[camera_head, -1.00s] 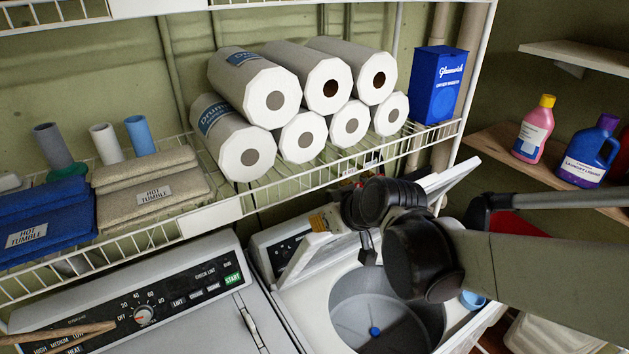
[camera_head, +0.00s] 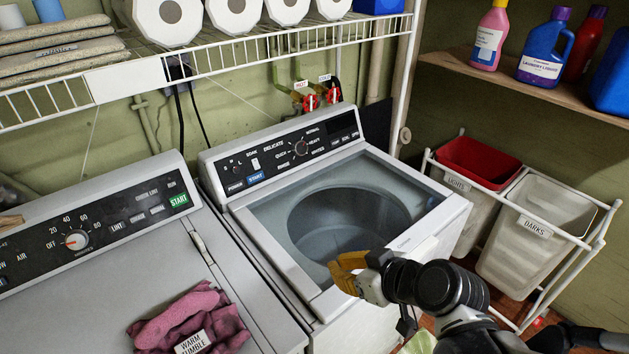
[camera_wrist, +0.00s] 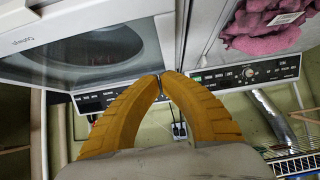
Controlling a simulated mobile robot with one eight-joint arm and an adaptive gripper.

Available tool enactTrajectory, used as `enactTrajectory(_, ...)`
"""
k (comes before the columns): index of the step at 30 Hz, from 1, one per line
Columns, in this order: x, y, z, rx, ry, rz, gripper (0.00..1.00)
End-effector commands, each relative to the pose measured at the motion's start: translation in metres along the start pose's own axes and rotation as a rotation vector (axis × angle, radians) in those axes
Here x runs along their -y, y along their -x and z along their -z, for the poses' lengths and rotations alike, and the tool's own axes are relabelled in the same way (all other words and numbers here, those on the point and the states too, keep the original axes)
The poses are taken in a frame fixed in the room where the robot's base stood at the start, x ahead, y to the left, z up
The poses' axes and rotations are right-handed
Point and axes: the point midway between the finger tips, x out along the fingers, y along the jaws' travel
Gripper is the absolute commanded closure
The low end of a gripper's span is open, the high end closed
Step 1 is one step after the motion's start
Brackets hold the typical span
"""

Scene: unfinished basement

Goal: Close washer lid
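The washer (camera_head: 345,325) stands in the middle of the head view, right of a second machine. Its lid (camera_head: 420,232), a white frame with a clear glass panel, lies down flat over the opening. The drum (camera_head: 340,220) shows through the glass. In the wrist view the lid (camera_wrist: 150,28) is at the upper left and appears flat on the washer top. My gripper (camera_head: 338,272) has yellow fingers and is over the front left part of the lid; I cannot tell whether it touches. In the wrist view its fingertips (camera_wrist: 163,76) meet with nothing between them.
The dryer (camera_head: 130,290) stands left of the washer, with a pink cloth (camera_head: 190,322) on top. A wire shelf (camera_head: 240,62) with paper rolls hangs above. A laundry hamper (camera_head: 530,232) stands at the right, below a wooden shelf (camera_head: 480,75) with bottles.

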Motion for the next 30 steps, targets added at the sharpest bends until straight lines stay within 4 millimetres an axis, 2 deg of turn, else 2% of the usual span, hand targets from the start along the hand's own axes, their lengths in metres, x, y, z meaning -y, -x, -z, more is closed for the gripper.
enactTrajectory(1,-0.001,-0.013,-0.024,0.000,-0.003,-0.002,1.00)
enactTrajectory(3,0.000,-0.021,-0.043,0.001,-0.002,-0.001,1.00)
enactTrajectory(6,-0.001,-0.032,-0.066,0.001,-0.002,-0.001,1.00)
enactTrajectory(12,0.000,-0.052,-0.099,0.000,-0.001,0.000,1.00)
enactTrajectory(21,0.000,-0.067,-0.121,0.001,0.000,0.000,1.00)
enactTrajectory(30,0.000,-0.069,-0.125,0.003,0.001,0.001,1.00)
